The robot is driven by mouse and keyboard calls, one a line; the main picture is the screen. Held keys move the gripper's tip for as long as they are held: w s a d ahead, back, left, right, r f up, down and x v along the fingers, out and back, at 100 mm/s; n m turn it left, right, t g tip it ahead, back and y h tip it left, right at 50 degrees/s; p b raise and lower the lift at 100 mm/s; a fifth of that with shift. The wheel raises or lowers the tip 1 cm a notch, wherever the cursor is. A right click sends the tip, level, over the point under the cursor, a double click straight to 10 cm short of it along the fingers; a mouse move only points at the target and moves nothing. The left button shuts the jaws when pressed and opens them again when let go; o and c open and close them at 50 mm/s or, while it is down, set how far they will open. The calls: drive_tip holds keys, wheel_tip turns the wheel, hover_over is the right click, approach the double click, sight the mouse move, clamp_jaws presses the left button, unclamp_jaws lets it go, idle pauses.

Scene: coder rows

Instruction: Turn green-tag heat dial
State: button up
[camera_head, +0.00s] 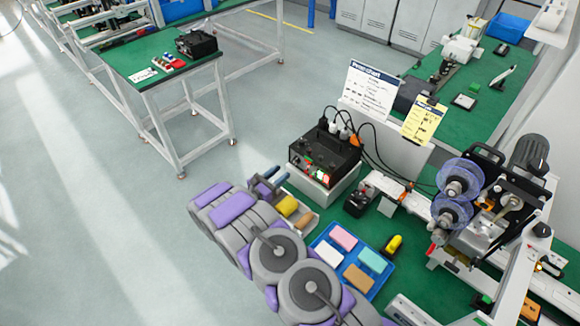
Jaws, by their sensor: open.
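A black control box (325,150) stands on a white block on the green bench, right of the picture's centre. Its face carries small knobs, a green mark (309,161) and red and white marks near its front edge. Which knob is the heat dial with the green tag is too small to tell for sure. My grey and purple arm reaches up from the bottom of the picture. The slate-blue fingers of my gripper (267,184) appear just left of and below the box, apart from it. They look open and empty.
A tray with yellow and brown handles (287,206) lies below the box. A blue tray (332,261) holds coloured blocks. Black cables run behind the box. A machine with blue spools (452,211) stands right. Another green table (160,60) stands upper left; floor between is clear.

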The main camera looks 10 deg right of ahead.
sight(293, 163)
drive_tip(key=shift+x, duration=3.1)
clamp_jaws()
drive_tip(key=shift+w+m+b, duration=0.1)
drive_tip(key=shift+m+b, duration=0.2)
drive_tip(key=shift+m, duration=1.1)
unclamp_jaws()
